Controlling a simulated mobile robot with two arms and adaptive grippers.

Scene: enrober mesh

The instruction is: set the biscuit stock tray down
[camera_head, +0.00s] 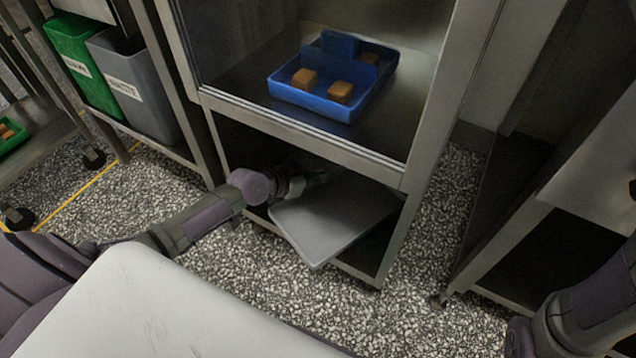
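A blue tray (340,112) with several brown biscuit-like blocks (341,92) and a raised blue divider stands on the upper shelf of a metal cabinet. A flat grey tray or panel (335,215) lies at an angle at the cabinet's lower level, its front corner sticking out past the frame. I cannot tell which is the biscuit stock tray. My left gripper (316,176) reaches into the lower opening at the grey panel's back left edge. Its fingers are dark and in shadow, so their opening and any grip are unclear. My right gripper is out of view; only its arm shows at lower right.
The cabinet's metal frame (300,133) crosses just above my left gripper. Green (82,65) and grey (135,88) bins stand at upper left. A green tray (10,135) shows at the left edge. Another metal unit (520,225) stands at right, with speckled floor between.

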